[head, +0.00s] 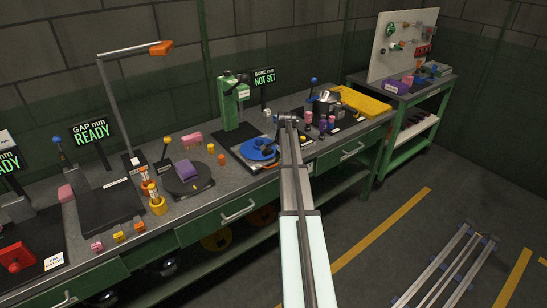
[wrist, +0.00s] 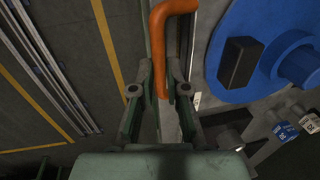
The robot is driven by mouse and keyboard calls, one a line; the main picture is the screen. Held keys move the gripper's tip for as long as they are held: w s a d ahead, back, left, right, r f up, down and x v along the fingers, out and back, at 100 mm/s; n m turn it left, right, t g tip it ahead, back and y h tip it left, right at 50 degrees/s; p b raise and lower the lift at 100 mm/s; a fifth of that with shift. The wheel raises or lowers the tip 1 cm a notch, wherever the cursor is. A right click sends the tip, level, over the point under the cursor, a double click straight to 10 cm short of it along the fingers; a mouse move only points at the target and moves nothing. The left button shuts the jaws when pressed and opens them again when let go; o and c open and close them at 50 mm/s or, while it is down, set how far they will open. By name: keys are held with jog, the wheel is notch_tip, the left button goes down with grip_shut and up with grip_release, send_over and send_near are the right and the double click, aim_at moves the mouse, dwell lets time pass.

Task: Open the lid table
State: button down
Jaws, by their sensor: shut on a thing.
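My gripper (wrist: 160,80) is shut on an orange bent handle (wrist: 175,8) in the wrist view, with one dark finger on each side of its straight part. A blue round plate (wrist: 222,60) with a dark block on it is just to the right of the handle. In the head view the blue plate (head: 258,149) sits on a dark base on the bench, beside my arm. A small orange piece (head: 270,167) shows at the base's front edge; my arm hides most of the gripper. I cannot tell which part is the lid.
A green press (head: 230,100) stands behind the blue plate. Several small pink and purple pieces and a yellow tray (head: 361,101) are to the right on the bench. A purple block on a dark round plate (head: 178,182) is to the left.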

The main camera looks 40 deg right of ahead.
jog(key=shift+s, duration=0.3)
jog(key=c, duration=1.2)
grip_release()
jog(key=shift+w, duration=0.1)
jog(key=r, duration=0.4)
jog(key=s+r, duration=0.1)
jog(key=r, duration=0.3)
jog(key=s+r, duration=0.1)
jog(key=r, duration=0.2)
jog(key=shift+s+a+r, duration=0.1)
jog(key=shift+r, duration=0.3)
